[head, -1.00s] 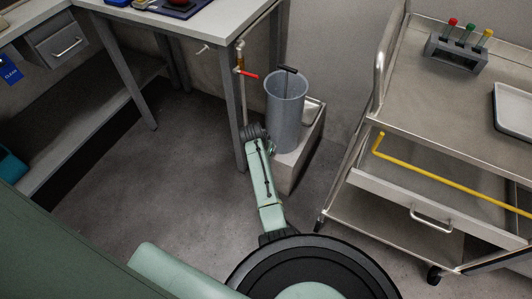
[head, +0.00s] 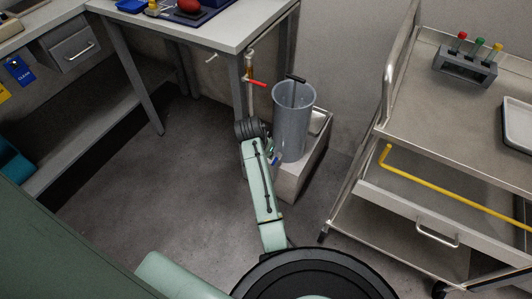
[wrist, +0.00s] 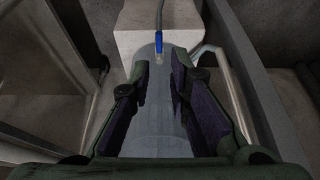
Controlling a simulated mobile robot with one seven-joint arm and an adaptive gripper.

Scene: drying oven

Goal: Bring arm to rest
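My gripper (wrist: 162,80) is in the wrist view, its two dark-padded fingers apart on either side. A pale, see-through cylinder shape (wrist: 160,120) shows between them; I cannot tell whether the pads touch it. A slim blue piece (wrist: 158,42) with a grey line above it shows at its far end. In the head view my green arm (head: 260,185) reaches up from my base, and its far end is beside the grey cylinder (head: 292,120). The gripper is mostly hidden there, with a small blue and pale bit (head: 277,160) beside it.
The grey cylinder stands on a pale block (head: 300,170). A white-topped table (head: 215,30) with a red tap handle (head: 257,84) is behind. A metal cart (head: 430,110) with a tube rack (head: 465,66) and yellow bar (head: 440,193) stands right. Floor left of the arm is clear.

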